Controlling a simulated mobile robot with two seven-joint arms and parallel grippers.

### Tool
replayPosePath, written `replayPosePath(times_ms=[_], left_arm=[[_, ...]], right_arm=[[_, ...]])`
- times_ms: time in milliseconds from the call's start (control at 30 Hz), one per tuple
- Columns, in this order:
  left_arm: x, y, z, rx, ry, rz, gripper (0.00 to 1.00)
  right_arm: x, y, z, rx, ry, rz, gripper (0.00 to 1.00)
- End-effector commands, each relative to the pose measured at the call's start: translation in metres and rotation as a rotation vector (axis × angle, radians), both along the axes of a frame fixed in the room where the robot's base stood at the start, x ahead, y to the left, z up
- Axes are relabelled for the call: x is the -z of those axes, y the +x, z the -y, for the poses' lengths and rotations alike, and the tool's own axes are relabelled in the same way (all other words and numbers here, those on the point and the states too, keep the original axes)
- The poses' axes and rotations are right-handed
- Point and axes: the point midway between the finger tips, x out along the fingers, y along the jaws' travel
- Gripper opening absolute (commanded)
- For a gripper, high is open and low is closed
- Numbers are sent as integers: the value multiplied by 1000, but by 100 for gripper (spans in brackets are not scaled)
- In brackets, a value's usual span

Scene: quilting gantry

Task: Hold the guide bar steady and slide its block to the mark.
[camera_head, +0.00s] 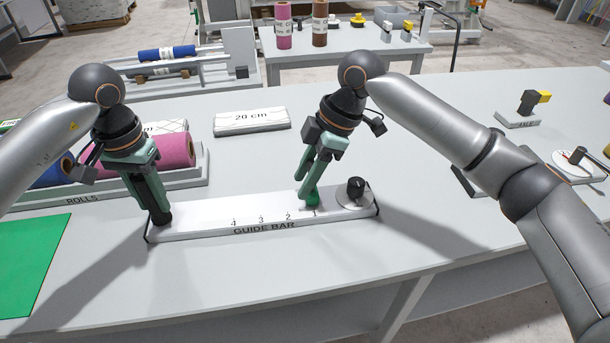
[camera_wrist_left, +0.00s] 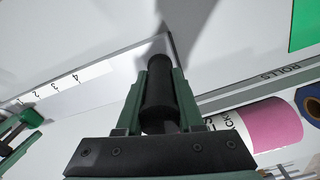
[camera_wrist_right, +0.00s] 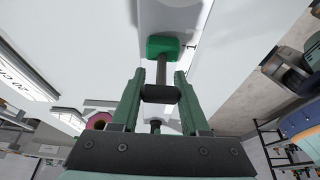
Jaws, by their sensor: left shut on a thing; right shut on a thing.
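The white guide bar (camera_head: 262,212) lies on the grey table, with marks 4, 3, 2 and 1 from left to right. My left gripper (camera_head: 158,212) is shut on a black upright grip at the bar's left end. That black grip (camera_wrist_left: 158,95) stands between the fingers in the left wrist view. The green block (camera_head: 313,199) sits on the bar by mark 1. My right gripper (camera_head: 309,192) is over it, shut on the black crosspiece (camera_wrist_right: 160,94) of its stem. The green block (camera_wrist_right: 163,47) shows beyond the fingertips in the right wrist view.
A dark knob (camera_head: 356,187) on a round plate is at the bar's right end. A rolls tray (camera_head: 190,178) stands behind the left end, and a green mat (camera_head: 30,262) lies at left. A white "20 cm" pack (camera_head: 251,122) lies behind.

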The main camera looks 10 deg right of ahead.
Motion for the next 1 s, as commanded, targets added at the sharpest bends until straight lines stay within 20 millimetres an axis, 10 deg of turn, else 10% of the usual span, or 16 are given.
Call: replayPosePath(times_ms=[300, 1000], left_arm=[[7, -2, 0, 0, 5, -11, 0], [7, -2, -1, -1, 6, -12, 0]], right_arm=[[1, 0, 0, 0, 0, 0, 0], [0, 0, 0, 0, 0, 0, 0]])
